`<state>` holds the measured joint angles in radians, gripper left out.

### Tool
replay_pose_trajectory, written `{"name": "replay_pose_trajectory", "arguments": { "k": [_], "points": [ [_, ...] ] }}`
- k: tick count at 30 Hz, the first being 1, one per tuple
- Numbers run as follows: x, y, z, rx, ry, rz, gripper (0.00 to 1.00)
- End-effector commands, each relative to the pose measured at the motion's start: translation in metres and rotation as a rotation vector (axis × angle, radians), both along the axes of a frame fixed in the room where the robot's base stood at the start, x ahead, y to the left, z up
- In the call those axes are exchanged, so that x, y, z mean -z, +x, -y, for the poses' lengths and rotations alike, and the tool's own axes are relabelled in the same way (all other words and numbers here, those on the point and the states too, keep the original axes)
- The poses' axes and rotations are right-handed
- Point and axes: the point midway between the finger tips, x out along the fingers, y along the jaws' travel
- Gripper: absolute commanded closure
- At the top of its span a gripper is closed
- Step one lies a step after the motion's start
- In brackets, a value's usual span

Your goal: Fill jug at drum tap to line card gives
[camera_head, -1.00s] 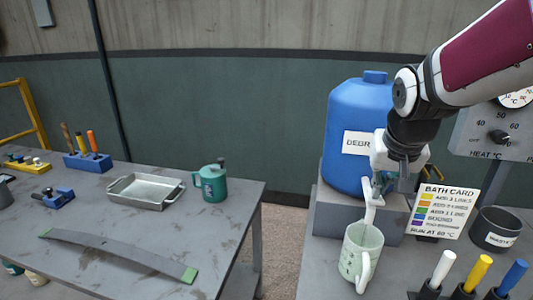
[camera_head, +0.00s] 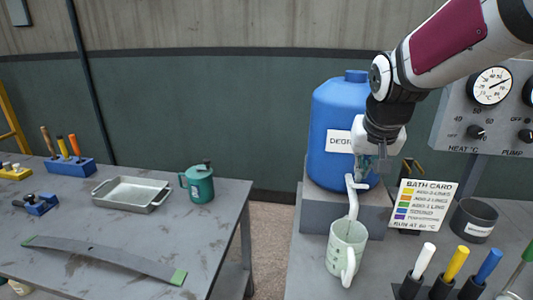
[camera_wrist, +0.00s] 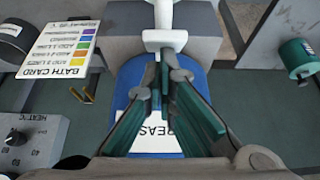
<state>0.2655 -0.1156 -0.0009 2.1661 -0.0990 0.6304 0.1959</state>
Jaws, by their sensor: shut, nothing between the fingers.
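The blue drum (camera_head: 330,110) stands on a grey block, with a partly covered label reading "DEGR…". Its white tap (camera_head: 353,196) hangs at the front; the crosspiece (camera_wrist: 165,39) shows in the wrist view. The pale green jug (camera_head: 343,250) stands upright below the tap, handle toward me. Its fill level is hidden. The bath card (camera_head: 425,205) leans beside the drum, with several coloured rows; the small text is hard to read. My gripper (camera_wrist: 160,68) is shut and empty, its tips close to the tap crosspiece. I cannot tell whether they touch it.
A dark pot (camera_head: 473,222) and several coloured-handled tools (camera_head: 447,273) stand right of the jug. A control panel (camera_head: 490,110) with dials rises behind. On the left bench are a metal tray (camera_head: 132,195), a green can (camera_head: 199,186) and a long strip (camera_head: 105,258). A gap separates the benches.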

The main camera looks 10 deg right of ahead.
Motion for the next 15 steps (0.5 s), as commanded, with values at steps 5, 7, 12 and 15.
{"name": "replay_pose_trajectory", "arguments": {
  "k": [5,7,12,15],
  "points": [
    [-0.031,0.0,0.004,-0.001,0.0,-0.001,1.0],
    [-0.044,-0.004,0.001,-0.001,-0.002,0.007,1.0],
    [-0.077,-0.018,-0.005,-0.002,-0.001,0.005,1.0],
    [-0.093,-0.025,-0.008,-0.001,-0.001,0.004,1.0]
  ]
}}
